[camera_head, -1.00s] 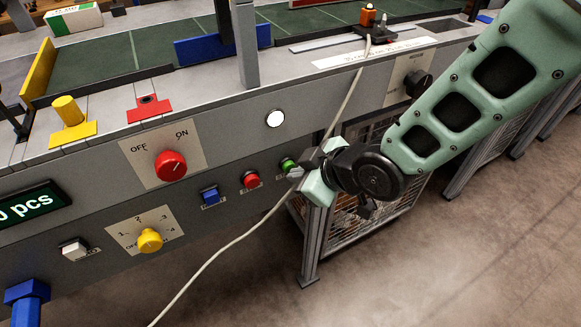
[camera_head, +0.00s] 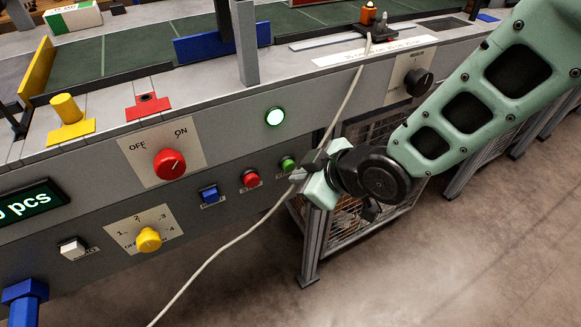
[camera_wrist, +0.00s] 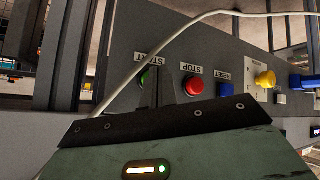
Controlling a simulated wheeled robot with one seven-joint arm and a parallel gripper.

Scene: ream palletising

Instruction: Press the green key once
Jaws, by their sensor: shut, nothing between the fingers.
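The green key (camera_head: 288,164) is a round button on the grey front panel, at the right end of a row with a red and a blue key. In the wrist view the green key (camera_wrist: 145,78), by the START label, is partly hidden by my fingers. My gripper (camera_head: 301,175) is shut and empty, with its tips just to the lower right of the green key. A small gap seems to lie between the tips and the key. The shut fingers also show in the wrist view (camera_wrist: 168,90).
The red key (camera_head: 250,179) and blue key (camera_head: 209,194) sit left of the green one. A pale cable (camera_head: 245,233) hangs across the panel close to my gripper. A red OFF/ON knob (camera_head: 170,164), yellow knob (camera_head: 149,239) and black knob (camera_head: 418,82) stick out.

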